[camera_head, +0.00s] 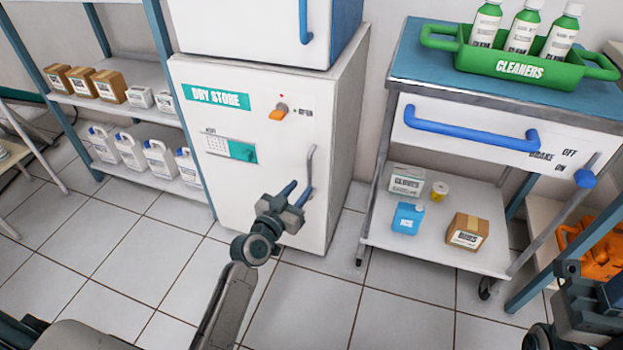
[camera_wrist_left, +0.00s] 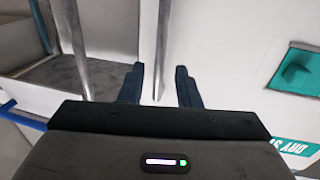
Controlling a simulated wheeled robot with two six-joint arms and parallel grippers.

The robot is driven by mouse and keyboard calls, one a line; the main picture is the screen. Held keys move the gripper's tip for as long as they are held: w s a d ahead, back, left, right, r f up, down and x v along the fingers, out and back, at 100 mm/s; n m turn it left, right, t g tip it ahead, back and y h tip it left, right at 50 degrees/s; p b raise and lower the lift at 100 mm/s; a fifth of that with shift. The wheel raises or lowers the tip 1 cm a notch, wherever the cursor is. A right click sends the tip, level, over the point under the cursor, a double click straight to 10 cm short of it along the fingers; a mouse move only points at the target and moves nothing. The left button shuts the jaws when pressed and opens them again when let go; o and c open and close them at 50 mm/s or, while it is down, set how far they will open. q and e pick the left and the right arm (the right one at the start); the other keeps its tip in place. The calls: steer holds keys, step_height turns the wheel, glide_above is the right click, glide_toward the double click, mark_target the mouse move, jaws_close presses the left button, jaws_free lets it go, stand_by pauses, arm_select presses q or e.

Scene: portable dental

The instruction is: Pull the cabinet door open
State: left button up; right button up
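The white DRY STORE cabinet (camera_head: 262,235) stands in the middle of the head view, its door flush with the body. A grey vertical bar handle (camera_head: 308,170) is on the door's right side. My left gripper (camera_head: 297,188) is at the handle's lower part. In the left wrist view, the handle (camera_wrist_left: 163,45) runs down between the two fingers of the left gripper (camera_wrist_left: 160,85), with a gap on each side. The gripper is open. My right gripper (camera_head: 590,295) is partly visible at the lower right, away from the cabinet; its fingers are not clear.
A trolley with a blue-handled drawer (camera_head: 470,128) and a green CLEANERS caddy (camera_head: 520,72) stands right of the cabinet. A shelf (camera_head: 130,108) with boxes and jugs stands left. Another white unit (camera_head: 262,30) sits on top. The tiled floor (camera_head: 150,270) in front is clear.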

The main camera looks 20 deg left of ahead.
mark_target(308, 180)
arm_select(q)
steer(key=x, duration=0.6)
jaws_close()
